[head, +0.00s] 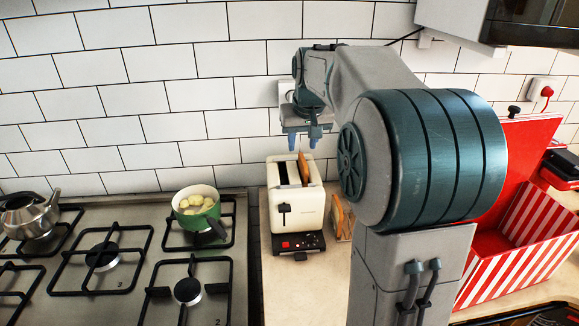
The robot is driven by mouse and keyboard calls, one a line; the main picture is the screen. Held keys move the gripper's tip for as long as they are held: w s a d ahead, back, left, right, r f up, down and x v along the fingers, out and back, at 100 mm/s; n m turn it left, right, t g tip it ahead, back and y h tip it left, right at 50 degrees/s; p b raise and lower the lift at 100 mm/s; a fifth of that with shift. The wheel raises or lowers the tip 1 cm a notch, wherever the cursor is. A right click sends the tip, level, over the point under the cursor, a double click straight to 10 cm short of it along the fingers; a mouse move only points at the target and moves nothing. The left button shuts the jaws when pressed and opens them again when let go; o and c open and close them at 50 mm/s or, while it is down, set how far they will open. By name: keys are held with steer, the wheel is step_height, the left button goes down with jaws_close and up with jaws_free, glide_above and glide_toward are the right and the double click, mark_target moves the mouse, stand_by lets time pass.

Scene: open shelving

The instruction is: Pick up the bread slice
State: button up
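A brown bread slice (304,169) stands upright in the right slot of the cream toaster (283,222), its upper part sticking out. The toaster's left slot looks empty. My gripper (302,144) is above and behind the toaster in the picture, its two blue fingers pointing down and spread apart. The fingertips show just above the slice's top edge, and nothing is seen between them. I cannot tell the exact depth between fingers and slice. More bread (338,217) shows right of the toaster, partly hidden by my arm.
A gas stove (125,290) lies at left with a green pot (197,208) of pale food and a metal kettle (30,217). A red-and-white striped box (525,255) with a raised red lid stands at right. The tiled wall (190,90) is close behind. A cabinet hangs upper right.

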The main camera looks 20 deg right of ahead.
glide_toward(304, 160)
steer(key=p+x, duration=0.1)
steer(key=x, duration=0.3)
steer(key=shift+w+f, duration=0.25)
steer(key=shift+w, duration=0.05)
steer(key=p+x, duration=0.2)
steer(key=x, duration=0.3)
steer(key=shift+f, duration=0.1)
steer(key=shift+f, duration=0.25)
stand_by(0.4)
jaws_close()
